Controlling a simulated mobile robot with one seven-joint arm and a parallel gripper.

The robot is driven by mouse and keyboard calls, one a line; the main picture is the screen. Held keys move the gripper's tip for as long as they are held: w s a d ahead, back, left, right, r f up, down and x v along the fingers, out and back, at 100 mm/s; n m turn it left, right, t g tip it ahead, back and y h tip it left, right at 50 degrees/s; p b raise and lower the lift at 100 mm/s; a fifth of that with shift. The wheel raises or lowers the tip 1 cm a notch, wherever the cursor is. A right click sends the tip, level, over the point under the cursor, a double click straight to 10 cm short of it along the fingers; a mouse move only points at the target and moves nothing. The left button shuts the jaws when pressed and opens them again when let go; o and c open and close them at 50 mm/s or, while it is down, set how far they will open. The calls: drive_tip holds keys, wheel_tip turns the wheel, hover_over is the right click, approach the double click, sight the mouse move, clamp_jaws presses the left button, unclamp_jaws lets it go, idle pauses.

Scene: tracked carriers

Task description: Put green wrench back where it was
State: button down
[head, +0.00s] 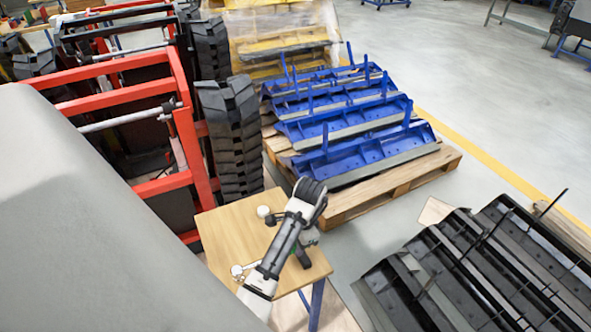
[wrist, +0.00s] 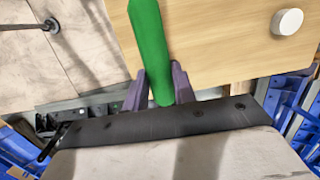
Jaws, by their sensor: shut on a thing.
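The green wrench (wrist: 151,45) shows in the wrist view as a long green bar running up from between the purple fingers of my gripper (wrist: 159,90). The fingers are shut on its near end. The bar lies across the view of a wooden tabletop (wrist: 215,55), and its far end is cut off by the frame's top edge. I cannot tell whether it touches the wood. In the head view my arm reaches over the small wooden table (head: 225,235), and my gripper is mostly hidden at the table's right side.
A white round piece (head: 263,211) stands on the table; a white cylinder (wrist: 288,22) shows in the wrist view. Blue metal parts (head: 350,125) lie on a pallet (head: 395,190) behind. Black parts (head: 470,270) lie at right. A red-framed tracked carrier (head: 175,150) stands at left.

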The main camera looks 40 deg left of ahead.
drive_tip(key=shift+f+p, duration=0.35)
drive_tip(key=shift+f, duration=0.1)
drive_tip(key=shift+f+p, duration=0.3)
drive_tip(key=shift+f, duration=2.1)
drive_tip(key=c, duration=1.1)
unclamp_jaws()
drive_tip(key=shift+c, duration=0.2)
